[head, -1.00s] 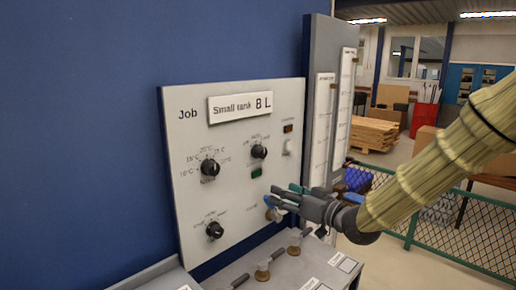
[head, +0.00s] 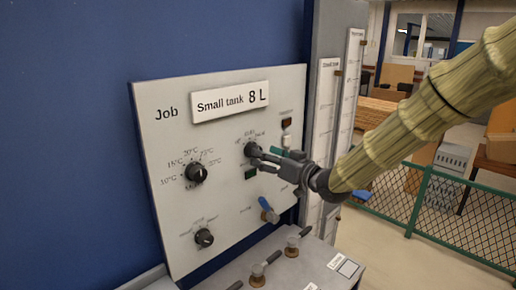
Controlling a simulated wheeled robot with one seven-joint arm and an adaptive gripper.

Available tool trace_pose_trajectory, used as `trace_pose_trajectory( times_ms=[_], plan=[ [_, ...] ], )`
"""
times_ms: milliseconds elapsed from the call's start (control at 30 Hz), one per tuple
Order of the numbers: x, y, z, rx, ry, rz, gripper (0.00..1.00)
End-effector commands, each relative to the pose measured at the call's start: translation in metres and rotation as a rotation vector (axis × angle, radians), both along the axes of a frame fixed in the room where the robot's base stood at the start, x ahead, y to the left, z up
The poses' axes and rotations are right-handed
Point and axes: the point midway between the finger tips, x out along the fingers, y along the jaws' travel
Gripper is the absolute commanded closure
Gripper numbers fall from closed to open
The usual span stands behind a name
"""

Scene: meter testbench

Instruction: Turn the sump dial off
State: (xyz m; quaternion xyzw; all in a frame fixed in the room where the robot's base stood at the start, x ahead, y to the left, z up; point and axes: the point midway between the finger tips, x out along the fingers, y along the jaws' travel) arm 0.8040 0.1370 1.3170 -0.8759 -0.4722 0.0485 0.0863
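A pale panel (head: 165,220) carries three black dials, and I cannot read which one is marked sump. The upper right dial (head: 251,148) has small labels around its top, too blurred to read surely. The left dial (head: 196,173) has temperature marks. The lower dial (head: 204,237) has tiny unreadable labels. My gripper (head: 266,158) is just right of and slightly below the upper right dial, its fingers pointing left at it. The two fingers show apart, with a teal part between or behind them. I cannot tell whether they touch the dial.
A blue-handled valve (head: 268,211) sits below my gripper on the panel. A small green window (head: 251,174) and a red indicator (head: 286,122) are close by. Brass valves (head: 292,245) stand on the bench ledge below. Tall gauges (head: 326,120) and a green mesh fence (head: 450,205) are at right.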

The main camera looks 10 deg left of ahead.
Motion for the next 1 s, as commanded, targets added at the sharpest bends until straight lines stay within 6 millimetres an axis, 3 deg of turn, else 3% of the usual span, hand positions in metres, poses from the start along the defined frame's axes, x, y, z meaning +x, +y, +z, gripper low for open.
trace_pose_trajectory(
  times_ms=[300, 700, 967, 1000],
  plan=[
    [0.021, 0.029, 0.002, 0.0, 0.0, -0.002, 0.42],
    [0.024, 0.032, 0.001, 0.001, -0.001, -0.004, 0.42],
    [0.024, 0.032, 0.0, 0.001, -0.001, -0.004, 0.87],
    [0.024, 0.032, 0.001, 0.001, -0.001, -0.004, 0.88]
  ],
)
